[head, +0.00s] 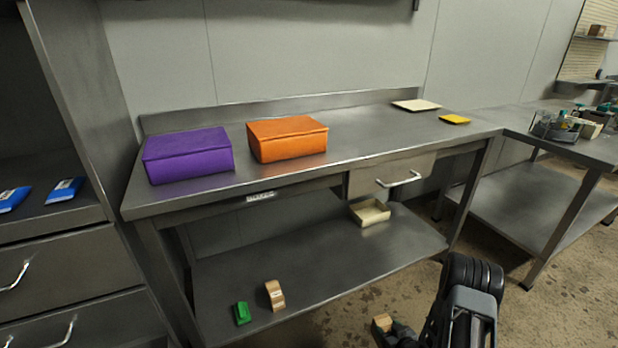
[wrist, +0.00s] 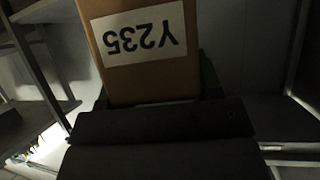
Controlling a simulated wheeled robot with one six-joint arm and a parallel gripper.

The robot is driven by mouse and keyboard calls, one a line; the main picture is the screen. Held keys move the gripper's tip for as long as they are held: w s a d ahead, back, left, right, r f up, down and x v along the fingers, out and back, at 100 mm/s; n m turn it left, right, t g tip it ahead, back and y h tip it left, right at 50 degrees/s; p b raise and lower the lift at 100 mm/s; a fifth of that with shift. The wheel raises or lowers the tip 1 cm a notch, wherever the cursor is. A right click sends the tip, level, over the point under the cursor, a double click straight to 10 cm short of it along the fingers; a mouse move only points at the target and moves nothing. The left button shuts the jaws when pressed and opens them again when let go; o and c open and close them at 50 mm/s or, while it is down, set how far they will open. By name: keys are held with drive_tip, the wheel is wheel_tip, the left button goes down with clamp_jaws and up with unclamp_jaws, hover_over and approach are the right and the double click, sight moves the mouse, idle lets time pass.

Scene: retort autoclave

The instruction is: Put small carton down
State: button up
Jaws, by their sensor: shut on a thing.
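The small carton is a brown box with a white label reading Y235. It fills the upper middle of the wrist view (wrist: 150,85), where the label appears upside down. My gripper (wrist: 155,103) is shut on it. In the head view, the carton (head: 382,322) shows small at the bottom edge, beside my dark arm and in front of the steel table. It is held over the floor side, apart from the table. Most of my gripper is hidden or cut off there.
The steel table top (head: 370,140) carries a purple box (head: 188,156), an orange box (head: 287,139), a cream board (head: 416,105) and a yellow item (head: 454,119). Its lower shelf (head: 330,262) holds an open tray (head: 369,213), a green block (head: 242,313) and a tan piece (head: 274,295).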

drive_tip(key=r+h+p, duration=0.1)
drive_tip(key=r, duration=0.1)
drive_tip(key=r+m+p, duration=0.1)
drive_tip(key=r+p, duration=0.1)
drive_tip(key=r, duration=0.1)
drive_tip(key=w+d+r+m+h+p, duration=0.1)
drive_tip(key=r+p, duration=0.1)
drive_tip(key=shift+r+h, duration=0.25)
drive_tip(key=shift+h, duration=0.05)
drive_tip(key=w+a+r+p, duration=0.1)
drive_tip(key=a+r+p, duration=0.2)
drive_tip(key=r+p, duration=0.7)
drive_tip(key=w+a+r+m+h+p, duration=0.1)
drive_tip(key=w+a+r+p, duration=0.3)
drive_tip(key=r, duration=0.9)
drive_tip(key=s+a+r+p, duration=0.1)
drive_tip(key=a+r+p, duration=0.2)
drive_tip(key=r+p, duration=0.75)
drive_tip(key=s+f, duration=0.1)
drive_tip(key=s, duration=0.6)
drive_tip(key=shift+s+a+f+t+b, duration=0.2)
drive_tip(key=shift+s+t+b, duration=0.1)
drive_tip(key=shift+s+b, duration=0.1)
drive_tip(key=shift+d, duration=0.15)
